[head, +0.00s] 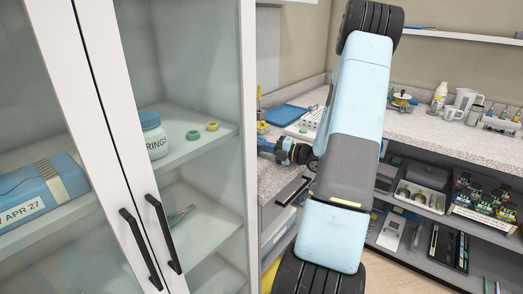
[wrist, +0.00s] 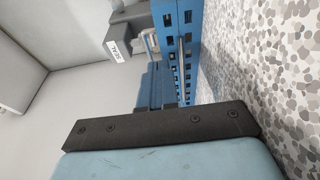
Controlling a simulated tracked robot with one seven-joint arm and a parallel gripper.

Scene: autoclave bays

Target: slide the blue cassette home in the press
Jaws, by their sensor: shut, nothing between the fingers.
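In the wrist view, a blue perforated piece (wrist: 186,45), which looks like the cassette, lies along the speckled counter, ahead of my gripper (wrist: 178,103). A grey block with a white label (wrist: 120,47) stands beyond on the left and may be part of the press. In the head view, my arm hides most of this area.
In the head view, a glass-door cabinet (head: 116,115) fills the left side, close to my arm. The counter (head: 432,131) carries a blue tray (head: 286,115), a bottle (head: 440,94) and mugs (head: 466,99). Lower shelves at right hold boxes and trays (head: 422,197).

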